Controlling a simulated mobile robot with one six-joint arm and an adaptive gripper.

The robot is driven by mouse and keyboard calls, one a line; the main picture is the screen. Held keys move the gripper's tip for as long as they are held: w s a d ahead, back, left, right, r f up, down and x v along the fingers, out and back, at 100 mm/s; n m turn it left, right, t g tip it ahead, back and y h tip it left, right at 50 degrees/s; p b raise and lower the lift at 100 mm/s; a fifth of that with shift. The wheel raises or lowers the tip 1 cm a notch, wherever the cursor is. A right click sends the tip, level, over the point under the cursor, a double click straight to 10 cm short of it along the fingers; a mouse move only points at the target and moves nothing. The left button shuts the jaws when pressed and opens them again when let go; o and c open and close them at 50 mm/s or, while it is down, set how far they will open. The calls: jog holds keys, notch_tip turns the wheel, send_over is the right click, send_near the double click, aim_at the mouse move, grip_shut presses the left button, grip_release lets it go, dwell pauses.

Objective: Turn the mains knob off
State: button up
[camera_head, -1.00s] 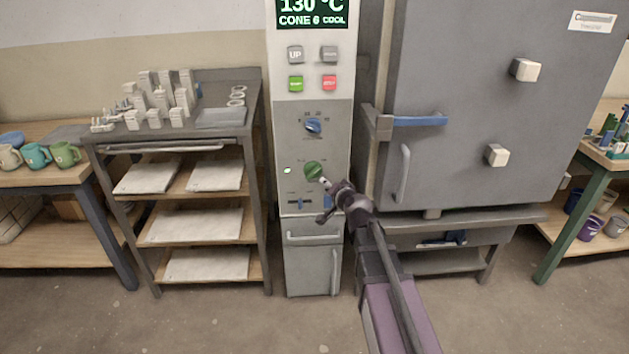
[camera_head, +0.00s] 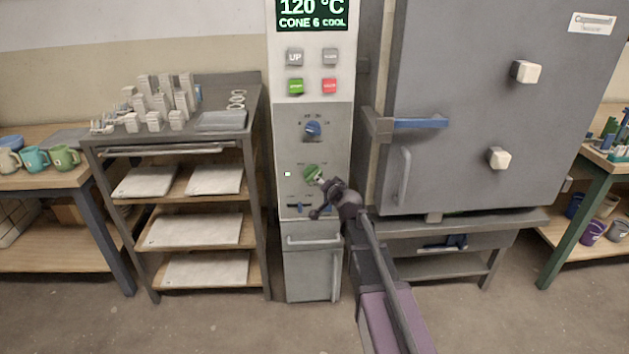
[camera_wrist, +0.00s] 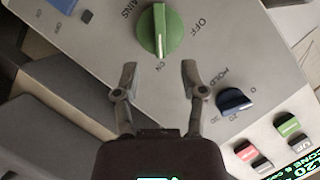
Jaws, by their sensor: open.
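The green mains knob (camera_head: 312,172) is on the grey control panel, below a blue knob. In the wrist view the green knob (camera_wrist: 159,30) is at the top centre, and its white line points at the ON mark; OFF is printed to its right. My gripper (camera_head: 322,183) is in front of the panel, close to the knob's lower right in the head view. In the wrist view my gripper (camera_wrist: 159,72) is open and empty, its two fingers spread just short of the knob. Whether a fingertip touches the panel cannot be told.
The blue hold knob (camera_wrist: 235,102) is right of my fingers. A small lamp (camera_head: 287,174) is lit left of the mains knob. The display (camera_head: 312,13) reads 120 °C, CONE 6 COOL. The kiln door (camera_head: 470,100) with its handles stands right, a shelf rack (camera_head: 190,150) left.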

aim_at(313, 175)
jog(key=b+x, duration=0.2)
jog(key=x, duration=0.6)
grip_shut()
